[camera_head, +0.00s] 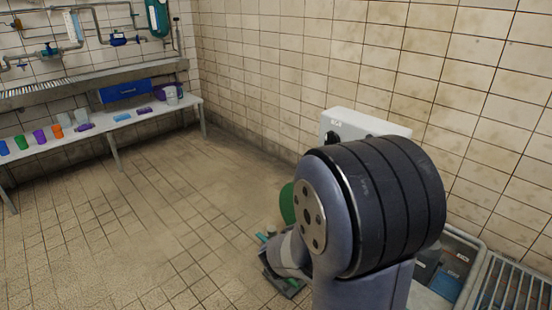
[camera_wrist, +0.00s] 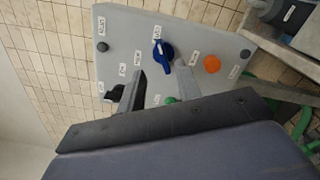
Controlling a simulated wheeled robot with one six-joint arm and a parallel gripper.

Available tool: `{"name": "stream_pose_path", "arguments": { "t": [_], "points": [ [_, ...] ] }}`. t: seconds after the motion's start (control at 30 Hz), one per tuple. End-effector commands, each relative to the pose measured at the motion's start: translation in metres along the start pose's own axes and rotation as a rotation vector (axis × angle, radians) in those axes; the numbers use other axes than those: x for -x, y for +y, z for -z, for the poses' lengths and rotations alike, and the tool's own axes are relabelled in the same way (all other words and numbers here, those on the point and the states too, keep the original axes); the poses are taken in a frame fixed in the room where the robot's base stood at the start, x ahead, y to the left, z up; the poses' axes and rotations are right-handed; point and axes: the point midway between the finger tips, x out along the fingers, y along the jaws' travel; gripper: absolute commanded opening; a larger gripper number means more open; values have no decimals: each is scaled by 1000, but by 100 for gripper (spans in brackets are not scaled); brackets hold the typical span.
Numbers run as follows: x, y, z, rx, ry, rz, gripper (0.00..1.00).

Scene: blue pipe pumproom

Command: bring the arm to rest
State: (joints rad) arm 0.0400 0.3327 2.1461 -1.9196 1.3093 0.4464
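My gripper (camera_wrist: 160,73) shows in the wrist view with its two grey fingers spread apart and nothing clearly held between them. A blue knob (camera_wrist: 163,52) on a grey control panel (camera_wrist: 125,28) appears just beyond the fingertips; I cannot tell if they touch it. In the head view my arm's large dark joint fills the right of centre and hides the fingers. The panel shows there as a pale box (camera_head: 347,122) on the tiled wall, its lower part hidden by the arm.
The panel also carries an orange button (camera_wrist: 211,64) and a black knob (camera_wrist: 102,46). A bench (camera_head: 105,120) with coloured cups stands at the left wall, under blue-green pipework (camera_head: 118,40).

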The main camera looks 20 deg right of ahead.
Motion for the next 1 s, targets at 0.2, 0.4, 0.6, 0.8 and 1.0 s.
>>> {"name": "stream_pose_path", "arguments": {
  "t": [0.2, 0.4, 0.6, 0.8, 1.0],
  "points": [
    [-27, -2, -1, 0, -5, 2, 33],
    [-59, -2, -1, 1, -4, 2, 33],
    [-88, -1, 0, 1, -3, 1, 33],
    [-104, 0, 0, 2, -1, 0, 33],
    [-103, 1, 0, 10, 0, -1, 33]
  ]
}}
